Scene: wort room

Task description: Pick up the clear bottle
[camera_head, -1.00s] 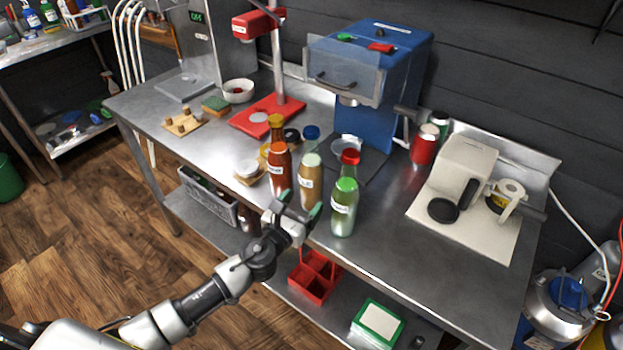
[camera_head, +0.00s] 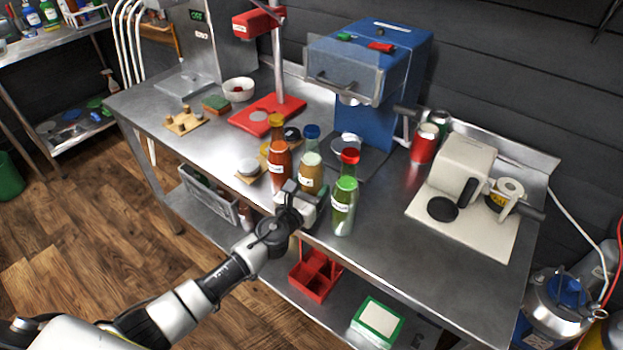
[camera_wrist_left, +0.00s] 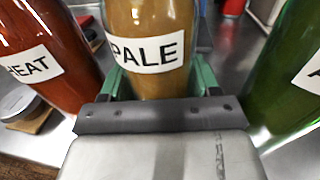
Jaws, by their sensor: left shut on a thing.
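A clear bottle with a pale cap, tan contents and a white label (camera_head: 311,176) stands upright near the front edge of the steel table. In the left wrist view, its label reads "PALE" (camera_wrist_left: 148,52). My left gripper (camera_head: 301,197) is low at its front, with the green fingers shut on both sides of the bottle. The fingertips are mostly hidden behind the glass. The bottle appears to be still on the table. My right gripper is not in view.
A red-brown bottle (camera_head: 279,165) stands close on the left and a green bottle (camera_head: 343,207) close on the right. Blue-capped and red-capped bottles (camera_head: 349,160) stand behind. A blue machine (camera_head: 371,125) is further back. The table's right front is clear.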

